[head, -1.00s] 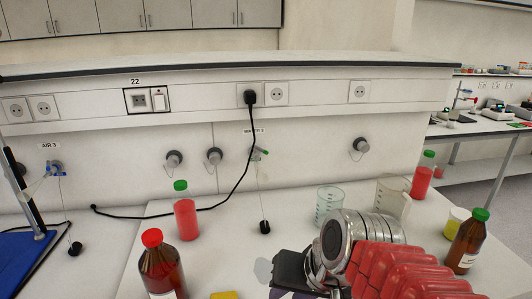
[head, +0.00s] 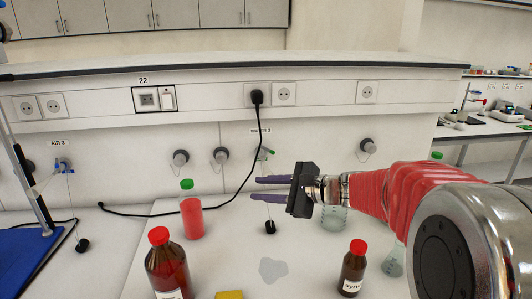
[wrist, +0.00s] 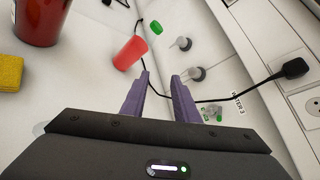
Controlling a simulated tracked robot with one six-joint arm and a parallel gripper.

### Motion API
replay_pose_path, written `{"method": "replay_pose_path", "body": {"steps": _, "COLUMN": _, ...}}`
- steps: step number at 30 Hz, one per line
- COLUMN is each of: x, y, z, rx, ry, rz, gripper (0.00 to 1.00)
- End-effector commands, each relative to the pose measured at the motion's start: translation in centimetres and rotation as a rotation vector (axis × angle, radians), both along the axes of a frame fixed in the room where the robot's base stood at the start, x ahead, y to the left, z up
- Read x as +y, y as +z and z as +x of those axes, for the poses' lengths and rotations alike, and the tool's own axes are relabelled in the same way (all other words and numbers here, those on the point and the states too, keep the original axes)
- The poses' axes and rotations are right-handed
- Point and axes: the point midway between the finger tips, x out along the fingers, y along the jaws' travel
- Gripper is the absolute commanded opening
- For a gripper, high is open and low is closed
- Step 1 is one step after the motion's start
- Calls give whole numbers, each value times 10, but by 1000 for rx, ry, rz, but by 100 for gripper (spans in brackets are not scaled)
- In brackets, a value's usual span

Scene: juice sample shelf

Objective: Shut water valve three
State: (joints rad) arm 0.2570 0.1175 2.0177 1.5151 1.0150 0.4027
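The water valve (head: 265,154) is a small grey fitting with a green handle, on the back panel below the WATER 3 label (head: 260,131). Its handle position is too small to tell. In the wrist view the valve (wrist: 212,113) lies right of my right finger, next to the label (wrist: 237,103). My gripper (head: 254,188) has purple fingers pointing left, below the valve in the head view and apart from it. In the wrist view the gripper (wrist: 160,77) is open, with nothing between its fingers.
A black cable (head: 238,187) hangs just left of the valve. A green-capped bottle of red liquid (head: 192,217), a red-capped brown bottle (head: 166,264), a syrup bottle (head: 352,272) and a beaker (head: 335,219) stand on the bench. A grey puddle (head: 272,270) lies at the front.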

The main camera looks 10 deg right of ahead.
Motion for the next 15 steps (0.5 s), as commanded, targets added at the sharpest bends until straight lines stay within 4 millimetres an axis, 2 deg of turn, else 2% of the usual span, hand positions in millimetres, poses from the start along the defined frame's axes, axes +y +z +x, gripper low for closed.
{"method": "replay_pose_path", "body": {"steps": 3, "x": -27, "y": -2, "z": 39, "rx": 31, "ry": -107, "rz": 156, "gripper": 28}}
{"method": "replay_pose_path", "body": {"steps": 9, "x": -82, "y": -7, "z": 96, "rx": 61, "ry": -283, "rz": 413, "gripper": 28}}
{"method": "replay_pose_path", "body": {"steps": 12, "x": -105, "y": -11, "z": 115, "rx": 68, "ry": -348, "rz": 509, "gripper": 28}}
{"method": "replay_pose_path", "body": {"steps": 15, "x": -121, "y": -13, "z": 125, "rx": 68, "ry": -389, "rz": 567, "gripper": 28}}
